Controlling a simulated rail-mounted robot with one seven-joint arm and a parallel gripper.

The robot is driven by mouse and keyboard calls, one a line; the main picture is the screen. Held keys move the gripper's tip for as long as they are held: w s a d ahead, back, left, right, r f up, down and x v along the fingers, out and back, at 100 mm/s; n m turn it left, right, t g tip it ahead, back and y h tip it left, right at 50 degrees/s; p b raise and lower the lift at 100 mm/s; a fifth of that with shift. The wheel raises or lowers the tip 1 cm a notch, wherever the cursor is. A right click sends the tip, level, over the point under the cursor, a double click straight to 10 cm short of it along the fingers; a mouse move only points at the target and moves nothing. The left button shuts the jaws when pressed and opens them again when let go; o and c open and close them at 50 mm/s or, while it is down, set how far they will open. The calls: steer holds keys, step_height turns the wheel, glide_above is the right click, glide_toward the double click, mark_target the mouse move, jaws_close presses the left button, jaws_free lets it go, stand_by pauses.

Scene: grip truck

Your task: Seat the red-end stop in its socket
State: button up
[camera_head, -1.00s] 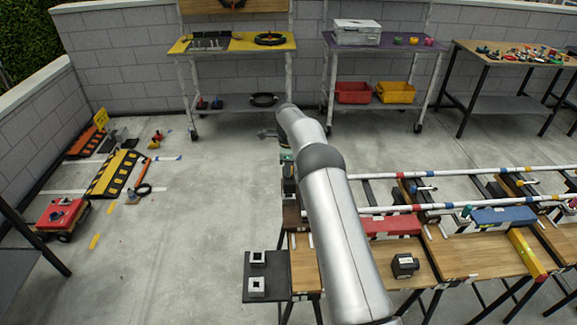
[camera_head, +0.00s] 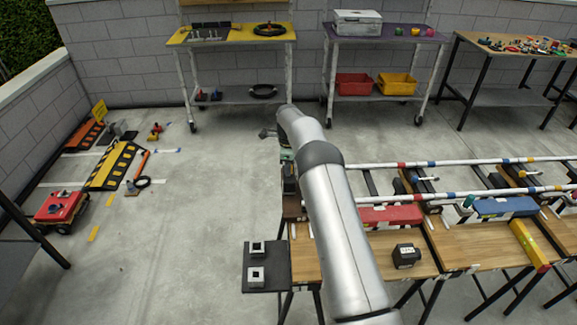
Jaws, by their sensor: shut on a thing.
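My arm crosses the middle of the view. My gripper (camera_head: 290,183) hangs at its far end, at the left end of the long bench, partly hidden behind my arm. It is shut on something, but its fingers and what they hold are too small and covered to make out. I cannot pick out the red-end stop for certain. Two pale square blocks with dark centres, a far one (camera_head: 257,248) and a near one (camera_head: 257,275), stand on a dark plate (camera_head: 282,262) at the bench's left end. I cannot tell whether either is the socket.
Two white rails (camera_head: 470,162) with coloured bands run along the bench to the right. A red block (camera_head: 391,215), a blue block (camera_head: 505,207), a black box (camera_head: 406,255) and a yellow bar (camera_head: 529,245) lie there.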

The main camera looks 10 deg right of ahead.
steer(key=o, duration=1)
steer(key=shift+o, duration=0.2)
step_height(320, 180, up, 17)
steer(key=shift+r+b, duration=0.2)
steer(key=shift+b, duration=0.25)
